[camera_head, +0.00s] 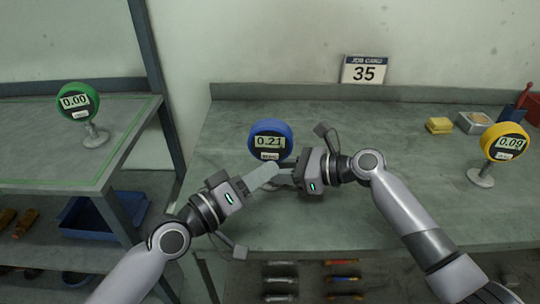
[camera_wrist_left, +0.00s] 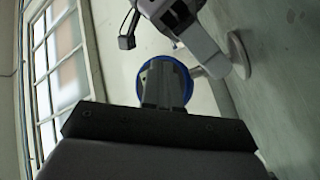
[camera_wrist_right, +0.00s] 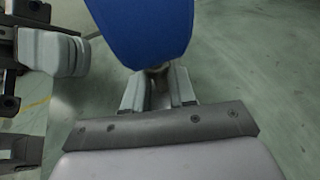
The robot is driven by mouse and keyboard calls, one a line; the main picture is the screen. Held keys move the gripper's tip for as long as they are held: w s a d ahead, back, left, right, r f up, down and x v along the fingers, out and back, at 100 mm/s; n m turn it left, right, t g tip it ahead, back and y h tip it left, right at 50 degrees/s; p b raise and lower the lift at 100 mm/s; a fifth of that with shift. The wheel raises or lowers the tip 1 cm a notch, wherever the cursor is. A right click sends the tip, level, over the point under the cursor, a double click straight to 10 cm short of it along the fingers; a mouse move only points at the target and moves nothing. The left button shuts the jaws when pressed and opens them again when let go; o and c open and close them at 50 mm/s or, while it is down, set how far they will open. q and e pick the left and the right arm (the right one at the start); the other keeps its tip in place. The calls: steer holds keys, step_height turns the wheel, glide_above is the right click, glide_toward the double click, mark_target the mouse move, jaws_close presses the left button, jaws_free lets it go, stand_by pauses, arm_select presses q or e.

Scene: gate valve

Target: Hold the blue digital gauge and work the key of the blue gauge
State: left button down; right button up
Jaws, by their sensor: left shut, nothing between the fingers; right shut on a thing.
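The blue digital gauge (camera_head: 270,130) stands upright on the middle table and reads 0.21. Its key (camera_head: 269,156) is a small pale label-like patch below the display. My right gripper (camera_head: 284,177) is shut on the gauge's stem just below the head; the right wrist view shows the stem (camera_wrist_right: 158,75) between the fingers, under the blue back (camera_wrist_right: 140,30). My left gripper (camera_head: 273,168) is shut and empty, its tips at the gauge's lower front by the key. In the left wrist view its fingers (camera_wrist_left: 163,88) cover most of the gauge face; whether they touch the key I cannot tell.
A green gauge (camera_head: 78,102) reading 0.00 stands on the left table. A yellow gauge (camera_head: 505,142) reading 0.09 stands at the right. Yellow sponges (camera_head: 439,125), a metal tin (camera_head: 474,122) and a job card (camera_head: 364,70) sit at the back. The table behind the blue gauge is clear.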

arm_select(q)
steer(key=shift+w, duration=0.15)
steer(key=shift+w, duration=0.3)
steer(key=shift+w, duration=0.35)
stand_by(0.9)
steer(key=shift+s, duration=0.75)
steer(key=shift+s+a, duration=0.15)
steer(key=shift+s, duration=2.4)
